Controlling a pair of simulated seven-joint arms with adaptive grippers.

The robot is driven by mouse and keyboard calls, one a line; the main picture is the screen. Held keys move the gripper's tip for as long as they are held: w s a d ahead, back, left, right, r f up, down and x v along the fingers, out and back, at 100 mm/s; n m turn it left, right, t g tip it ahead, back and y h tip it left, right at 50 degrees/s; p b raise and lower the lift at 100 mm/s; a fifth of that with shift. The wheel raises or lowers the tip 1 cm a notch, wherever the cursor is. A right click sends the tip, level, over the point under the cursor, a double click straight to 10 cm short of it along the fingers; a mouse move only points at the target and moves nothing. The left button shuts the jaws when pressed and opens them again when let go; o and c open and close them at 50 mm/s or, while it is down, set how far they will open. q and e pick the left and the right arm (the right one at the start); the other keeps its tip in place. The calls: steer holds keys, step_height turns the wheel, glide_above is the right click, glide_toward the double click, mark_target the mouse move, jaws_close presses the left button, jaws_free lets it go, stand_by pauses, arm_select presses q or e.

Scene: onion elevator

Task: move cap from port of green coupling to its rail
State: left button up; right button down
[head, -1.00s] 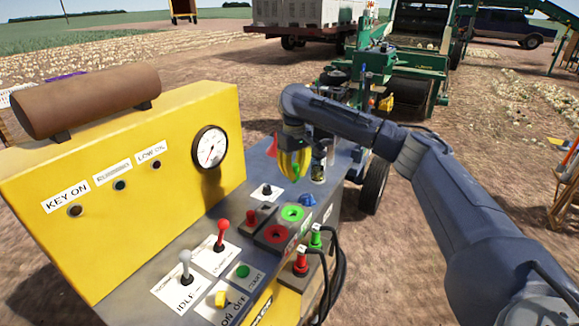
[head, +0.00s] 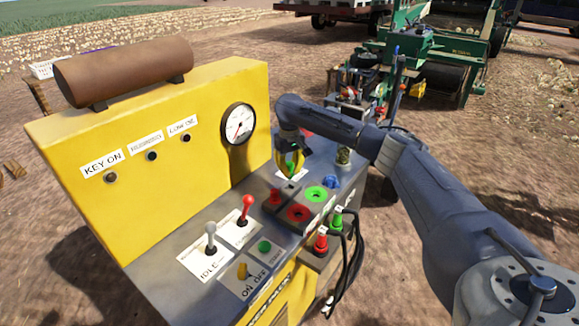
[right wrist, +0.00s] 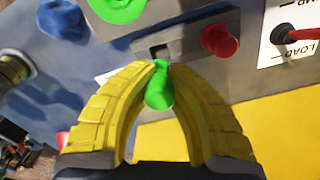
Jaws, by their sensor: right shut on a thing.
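My right gripper (head: 290,174) has yellow fingers shut on a green cap (right wrist: 158,90). It holds the cap just over the grey rail (right wrist: 188,42), beside a square slot (right wrist: 160,51); I cannot tell whether the cap touches it. A red cap (right wrist: 220,40) sits on the same rail and also shows in the head view (head: 276,197). The green port (head: 316,194) is uncovered, right of the gripper in the head view; part of its ring shows in the wrist view (right wrist: 118,6). My left gripper is not in view.
A red port (head: 298,213) lies in front of the green one. A blue knob (head: 331,182) is to the right. Red (head: 321,243) and green (head: 337,221) hose couplings stand at the console's front edge. The yellow panel (head: 160,180) rises behind the levers.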

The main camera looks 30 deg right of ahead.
mark_target(289, 182)
steer(key=shift+f, duration=1.8)
steer(key=shift+f, duration=1.2)
stand_by(1.7)
stand_by(0.4)
steer(key=c, duration=0.9)
jaws_free()
steer(key=shift+r, duration=0.15)
steer(key=shift+r, duration=3.4)
